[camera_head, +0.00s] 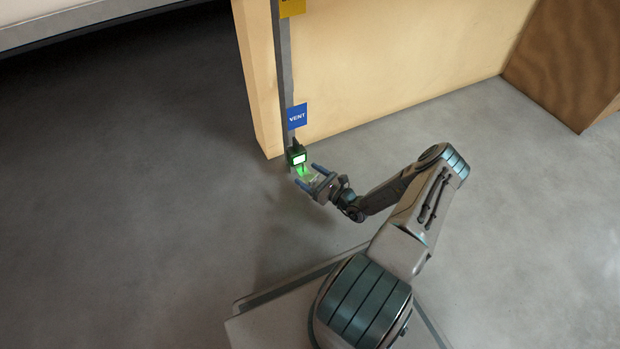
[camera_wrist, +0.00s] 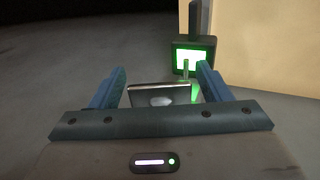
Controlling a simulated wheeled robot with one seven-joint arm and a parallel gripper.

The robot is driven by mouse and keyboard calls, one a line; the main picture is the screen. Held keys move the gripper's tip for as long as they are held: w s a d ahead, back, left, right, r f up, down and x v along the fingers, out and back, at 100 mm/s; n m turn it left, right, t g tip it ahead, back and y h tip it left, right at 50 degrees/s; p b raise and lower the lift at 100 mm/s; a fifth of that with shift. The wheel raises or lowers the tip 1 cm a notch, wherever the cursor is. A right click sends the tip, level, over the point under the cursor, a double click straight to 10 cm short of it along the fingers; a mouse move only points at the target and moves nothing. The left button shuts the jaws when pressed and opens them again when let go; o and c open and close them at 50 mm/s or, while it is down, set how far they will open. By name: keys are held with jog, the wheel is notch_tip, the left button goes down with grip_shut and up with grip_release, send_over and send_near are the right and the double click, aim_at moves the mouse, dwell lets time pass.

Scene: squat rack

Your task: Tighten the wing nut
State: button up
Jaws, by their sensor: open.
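A small dark green box (camera_head: 296,151) with a lit white face is fixed low on a grey upright post. It also shows in the wrist view (camera_wrist: 207,42), where its face glows white and green. A slim green-lit piece (camera_wrist: 186,68) stands out in front of the face; I cannot tell for certain whether it is the wing nut. My gripper (camera_head: 308,175) is open just in front of the box, with its blue fingers pointing towards it. In the wrist view my gripper (camera_wrist: 162,69) has the green piece near its right finger, with no clear contact. Nothing is visibly held.
The grey post (camera_head: 285,75) carries a blue VENT sign (camera_head: 297,116) and a yellow sign (camera_head: 291,7) above. A cream wall (camera_head: 390,65) stands behind it. A brown wooden box (camera_head: 570,60) is at the far right. The grey floor is clear to the left.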

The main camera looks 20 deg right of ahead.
jog(key=c, duration=1)
jog(key=shift+r+h+p, duration=0.15)
jog(key=shift+h+p, duration=0.15)
jog(key=shift+p, duration=0.15)
jog(key=shift+r+m+t+h+p, duration=0.15)
jog(key=shift+m+t+h+p, duration=0.25)
jog(key=shift+m+h+p, duration=0.65)
jog(key=h+p, duration=0.1)
jog(key=m+h+p, duration=0.1)
jog(key=p, duration=0.1)
jog(key=shift+w+d+m+t, duration=0.1)
jog(key=shift+d+m+t, duration=0.1)
jog(key=shift+m+t, duration=0.1)
jog(key=shift+d+f+m+h+p, duration=0.15)
jog(key=shift+m+h+p, duration=0.15)
jog(key=shift+h+p, duration=0.25)
jog(key=shift+f+m+h+p, duration=0.15)
jog(key=shift+m+h+p, duration=0.15)
jog(key=shift+h, duration=0.4)
jog(key=o, duration=1)
